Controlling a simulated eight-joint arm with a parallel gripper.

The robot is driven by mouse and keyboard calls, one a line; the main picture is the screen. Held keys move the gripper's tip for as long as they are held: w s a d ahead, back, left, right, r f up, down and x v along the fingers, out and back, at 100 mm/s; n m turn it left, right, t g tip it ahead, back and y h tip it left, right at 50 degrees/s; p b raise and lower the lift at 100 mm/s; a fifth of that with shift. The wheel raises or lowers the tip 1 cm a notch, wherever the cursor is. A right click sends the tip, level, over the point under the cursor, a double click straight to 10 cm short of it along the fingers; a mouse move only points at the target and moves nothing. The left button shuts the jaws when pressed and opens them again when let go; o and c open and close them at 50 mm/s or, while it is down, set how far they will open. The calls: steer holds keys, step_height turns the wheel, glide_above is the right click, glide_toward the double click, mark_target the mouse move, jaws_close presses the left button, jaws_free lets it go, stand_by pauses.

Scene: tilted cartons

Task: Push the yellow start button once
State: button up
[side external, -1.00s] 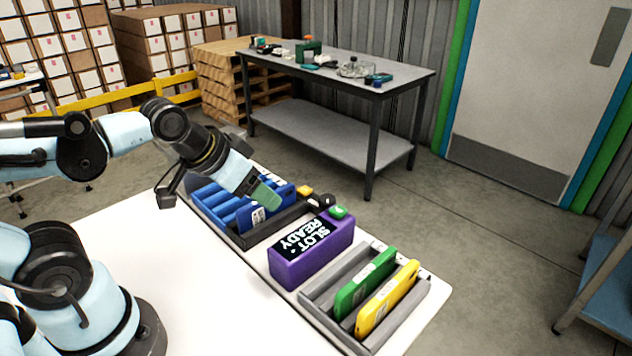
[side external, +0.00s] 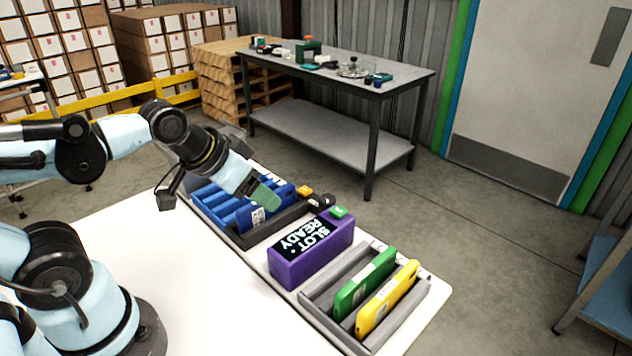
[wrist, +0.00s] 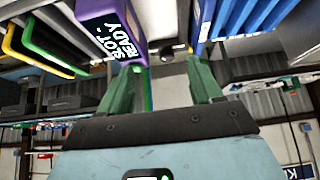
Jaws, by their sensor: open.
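The yellow button (side external: 305,190) sits on the far side of the white table, behind the purple box. My gripper (side external: 267,195) is to its left, over the end of the blue rack, and looks apart from the button. In the wrist view, the green fingers of my gripper (wrist: 168,78) are spread with nothing between them.
The purple "SLOT READY" box (side external: 312,253) stands between the blue rack (side external: 222,211) and a grey tray (side external: 314,296) holding a green and a yellow case.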

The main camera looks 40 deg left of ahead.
jaws_close()
stand_by(1.5)
